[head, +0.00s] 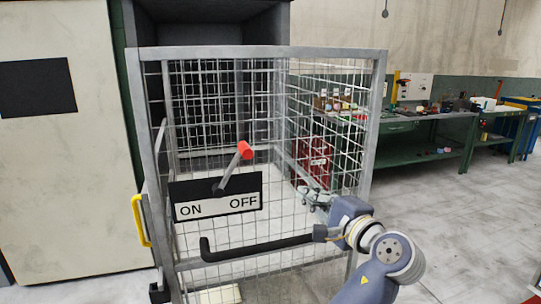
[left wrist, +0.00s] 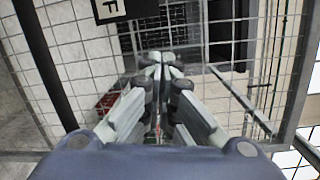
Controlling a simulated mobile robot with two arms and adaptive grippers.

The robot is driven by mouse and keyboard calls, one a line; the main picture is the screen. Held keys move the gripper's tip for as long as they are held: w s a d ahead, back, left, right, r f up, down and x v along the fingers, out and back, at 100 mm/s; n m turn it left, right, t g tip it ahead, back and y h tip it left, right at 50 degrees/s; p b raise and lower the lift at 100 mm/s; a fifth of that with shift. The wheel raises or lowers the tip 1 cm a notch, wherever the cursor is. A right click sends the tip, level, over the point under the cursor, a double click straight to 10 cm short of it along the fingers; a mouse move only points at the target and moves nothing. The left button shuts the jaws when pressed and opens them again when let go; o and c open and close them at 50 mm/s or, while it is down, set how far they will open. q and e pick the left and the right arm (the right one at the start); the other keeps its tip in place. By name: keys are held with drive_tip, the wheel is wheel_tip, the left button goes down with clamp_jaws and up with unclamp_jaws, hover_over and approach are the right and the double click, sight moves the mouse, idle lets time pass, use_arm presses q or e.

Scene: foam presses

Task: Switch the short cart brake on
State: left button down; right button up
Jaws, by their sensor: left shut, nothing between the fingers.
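The short cart (head: 262,52) is a grey wire-mesh cage in the middle of the head view. On its front hangs a black and white brake plate (head: 216,207) reading ON at left and OFF at right. The brake lever (head: 238,168) has a red tip (head: 245,150) and leans right, toward OFF. My left gripper (head: 303,192) is shut and empty, to the right of the plate and apart from the lever. In the left wrist view its fingers (left wrist: 162,68) meet in front of the mesh, and a corner of the plate (left wrist: 124,9) shows at the top.
A black handlebar (head: 258,246) crosses the cart front below the plate, close to my left wrist. A yellow handle (head: 140,220) is at the left. Behind are a pale machine panel (head: 60,180) and green workbenches (head: 425,152). The floor at right is clear.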

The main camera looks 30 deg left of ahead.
use_arm(q)
wheel_tip(320, 180, up, 6)
drive_tip(key=s+n+g+y, duration=0.1)
drive_tip(key=s, duration=0.1)
drive_tip(key=shift+s+d+y, duration=0.25)
drive_tip(key=shift+s+y, duration=0.05)
drive_tip(key=shift+y, duration=0.1)
use_arm(e)
drive_tip(key=shift+w+d+r, duration=0.1)
drive_tip(key=shift+w+d, duration=0.05)
drive_tip(key=shift+d, duration=0.15)
use_arm(q)
drive_tip(key=shift+r, duration=0.1)
drive_tip(key=shift+a, duration=0.15)
drive_tip(key=w+a+r+p, duration=0.1)
drive_tip(key=a+p, duration=0.4)
drive_tip(key=a, duration=0.6)
drive_tip(key=shift+w, duration=0.15)
use_arm(e)
wheel_tip(320, 180, up, 5)
drive_tip(key=shift+d+f, duration=0.15)
use_arm(q)
drive_tip(key=shift+r, duration=0.1)
use_arm(e)
drive_tip(key=shift+w, duration=0.1)
